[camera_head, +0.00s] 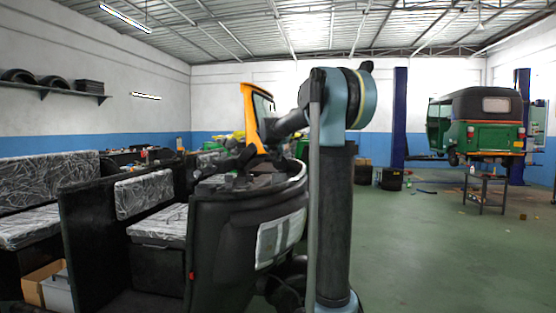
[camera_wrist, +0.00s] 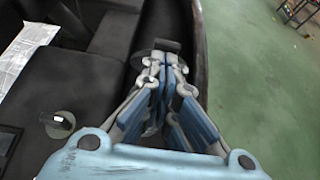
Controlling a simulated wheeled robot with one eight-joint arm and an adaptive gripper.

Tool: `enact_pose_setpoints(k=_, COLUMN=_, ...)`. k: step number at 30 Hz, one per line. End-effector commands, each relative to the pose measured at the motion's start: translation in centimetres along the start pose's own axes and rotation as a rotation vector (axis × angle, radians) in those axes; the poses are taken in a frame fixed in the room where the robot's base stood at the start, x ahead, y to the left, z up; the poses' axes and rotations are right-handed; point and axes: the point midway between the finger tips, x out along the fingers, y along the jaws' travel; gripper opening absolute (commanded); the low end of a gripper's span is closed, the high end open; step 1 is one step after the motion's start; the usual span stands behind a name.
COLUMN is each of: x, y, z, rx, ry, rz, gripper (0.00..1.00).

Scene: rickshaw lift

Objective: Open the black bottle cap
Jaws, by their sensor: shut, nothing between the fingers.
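In the wrist view, a dark round cap with a raised black bar (camera_wrist: 169,45) lies just beyond my fingertips, partly hidden by them. I cannot tell for certain which one is the bottle cap. My gripper (camera_wrist: 165,62) has its blue-padded fingers brought together at the tips, with nothing between them. Whether the tips touch the cap is unclear. In the head view, my arm reaches left over the black vehicle body, and no cap can be made out.
The black vehicle body (camera_head: 225,240) stands close on the left, with patterned seats (camera_head: 145,194) behind it. A yellow windscreen frame (camera_head: 252,118) rises near my arm. A green rickshaw (camera_head: 482,125) and a small table (camera_head: 484,184) stand at the right. The green floor (camera_head: 440,255) is open there.

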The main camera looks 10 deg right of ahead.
Motion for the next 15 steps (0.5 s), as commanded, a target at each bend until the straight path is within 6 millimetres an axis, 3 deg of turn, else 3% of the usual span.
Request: enact_pose_setpoints(k=15, x=1.6, y=0.0, z=2.6, rx=-0.001, ry=-0.001, rz=0.0, gripper=0.0)
